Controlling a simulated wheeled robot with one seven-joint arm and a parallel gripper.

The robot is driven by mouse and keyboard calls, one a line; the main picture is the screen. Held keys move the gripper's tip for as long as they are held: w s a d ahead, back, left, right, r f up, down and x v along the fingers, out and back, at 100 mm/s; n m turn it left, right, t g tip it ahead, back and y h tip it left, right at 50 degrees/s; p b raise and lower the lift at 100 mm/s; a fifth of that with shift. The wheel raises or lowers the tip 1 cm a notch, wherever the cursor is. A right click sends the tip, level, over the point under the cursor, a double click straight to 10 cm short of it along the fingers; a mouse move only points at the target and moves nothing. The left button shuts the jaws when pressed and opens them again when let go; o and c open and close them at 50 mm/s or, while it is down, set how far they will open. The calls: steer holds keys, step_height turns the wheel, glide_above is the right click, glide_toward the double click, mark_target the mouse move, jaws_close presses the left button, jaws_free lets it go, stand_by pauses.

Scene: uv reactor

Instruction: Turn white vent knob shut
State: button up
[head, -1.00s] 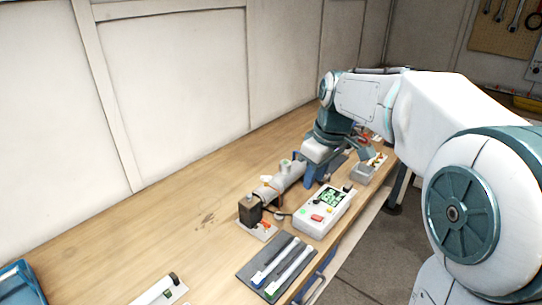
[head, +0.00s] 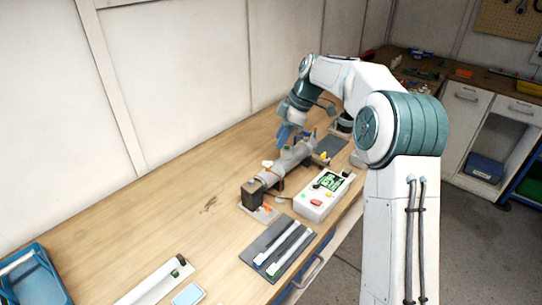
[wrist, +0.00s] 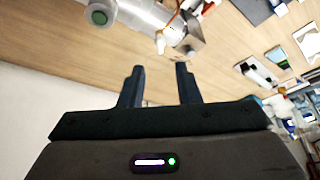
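The reactor is a grey cylinder (head: 270,178) lying along the bench, with a black block at its near end. A small white knob (head: 267,163) sticks up from its side; what seems to be the same knob shows in the wrist view (wrist: 161,43), next to the cylinder (wrist: 150,12). Which way the knob is turned is too small to tell. My gripper (head: 290,133) has blue fingers and hangs above and behind the cylinder's far end. In the wrist view my gripper (wrist: 159,75) is open and empty, its fingers apart from the knob.
A white control box (head: 312,208) with a green display stands right of the reactor. A dark mat (head: 257,252) with pale tubes lies in front, a blue tray (head: 40,262) at lower left. Bare bench lies left of the reactor; the wall runs behind.

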mark_target(271, 162)
steer(key=p+x, duration=0.1)
steer(key=x, duration=0.7)
steer(key=shift+f, duration=0.2)
jaws_close()
